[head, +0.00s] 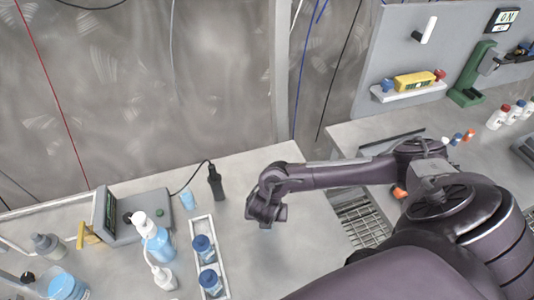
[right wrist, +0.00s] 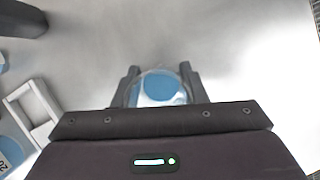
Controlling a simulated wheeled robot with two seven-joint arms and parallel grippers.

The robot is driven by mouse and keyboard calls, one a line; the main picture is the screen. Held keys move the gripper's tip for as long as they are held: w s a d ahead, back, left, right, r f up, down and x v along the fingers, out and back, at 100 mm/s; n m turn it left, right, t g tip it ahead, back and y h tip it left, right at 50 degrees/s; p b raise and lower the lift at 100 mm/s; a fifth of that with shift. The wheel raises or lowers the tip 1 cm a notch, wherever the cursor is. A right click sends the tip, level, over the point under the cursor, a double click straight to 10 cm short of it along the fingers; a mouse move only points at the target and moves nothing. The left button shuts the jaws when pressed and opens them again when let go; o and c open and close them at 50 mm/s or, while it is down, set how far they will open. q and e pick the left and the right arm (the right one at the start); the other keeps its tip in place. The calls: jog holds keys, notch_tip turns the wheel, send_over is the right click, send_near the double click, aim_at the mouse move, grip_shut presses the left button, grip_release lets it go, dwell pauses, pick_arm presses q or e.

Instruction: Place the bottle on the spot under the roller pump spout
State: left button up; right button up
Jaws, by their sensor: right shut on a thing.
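In the right wrist view, my right gripper (right wrist: 160,85) is shut on a clear bottle with a round blue top (right wrist: 158,88). In the head view, my right gripper (head: 266,214) hangs over the bare middle of the bench, and I cannot make out the bottle under it. A grey machine with a dark screen (head: 130,215) stands at the left, with a yellow part at its left side; it may be the roller pump. I cannot make out its spout or the marked spot. My left gripper is not in view.
A white rack (head: 222,262) holds two blue-capped bottles. A drain grate (head: 362,222) lies right of the clear bench.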

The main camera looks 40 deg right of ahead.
jog(key=shift+f, duration=0.1)
jog(key=o, duration=1)
